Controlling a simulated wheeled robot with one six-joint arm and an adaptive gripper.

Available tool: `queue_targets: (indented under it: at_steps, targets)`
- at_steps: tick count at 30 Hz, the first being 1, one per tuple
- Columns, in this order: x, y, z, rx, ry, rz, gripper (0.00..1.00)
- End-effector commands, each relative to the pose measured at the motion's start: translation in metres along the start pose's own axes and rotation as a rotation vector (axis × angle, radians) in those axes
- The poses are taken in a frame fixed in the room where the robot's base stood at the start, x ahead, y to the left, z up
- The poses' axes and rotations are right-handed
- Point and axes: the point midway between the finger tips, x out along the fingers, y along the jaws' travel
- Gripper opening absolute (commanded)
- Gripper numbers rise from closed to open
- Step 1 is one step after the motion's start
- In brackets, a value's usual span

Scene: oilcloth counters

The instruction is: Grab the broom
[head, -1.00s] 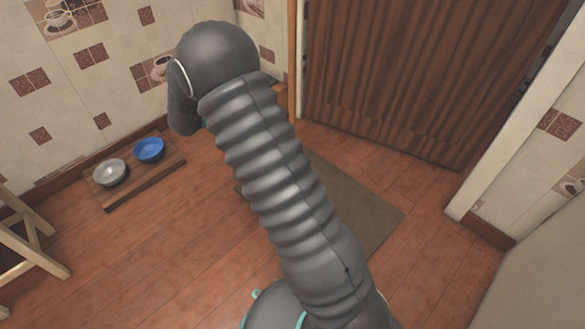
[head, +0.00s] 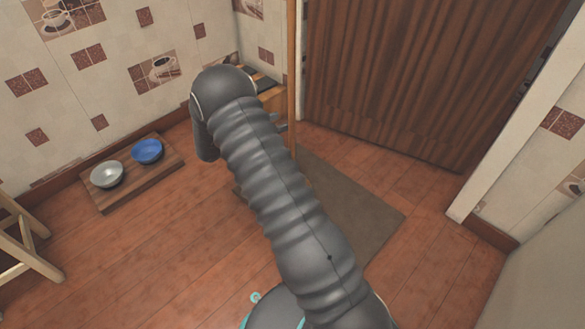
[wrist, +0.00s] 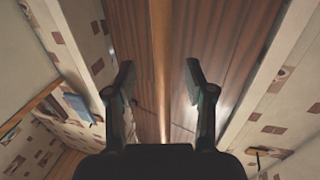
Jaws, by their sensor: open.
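The broom shows as an upright light-wood handle (head: 292,65) in front of the brown slatted door. My arm hides its lower end in the head view, and I cannot see its bristles. My gripper (head: 279,122) is just left of the handle, partly hidden behind my arm. In the wrist view my gripper (wrist: 160,78) is open, its two dark fingers apart. The handle (wrist: 160,45) runs down the picture between the fingers, and neither finger visibly touches it.
A brown slatted door (head: 410,70) stands behind the handle, with a grey-brown mat (head: 350,205) on the floor before it. A wooden board (head: 160,180) with a grey bowl (head: 107,174) and a blue bowl (head: 147,151) lies left. A wooden stool (head: 25,240) is at far left.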

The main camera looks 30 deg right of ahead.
Motion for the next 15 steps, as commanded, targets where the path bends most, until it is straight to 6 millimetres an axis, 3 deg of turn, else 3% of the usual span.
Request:
queue_targets:
  at_steps: [8, 15]
  targets:
    - [0.014, -0.001, 0.001, 0.0, -0.001, 0.0, 0.54]
    - [0.046, -0.004, 0.001, 0.0, -0.001, 0.002, 0.54]
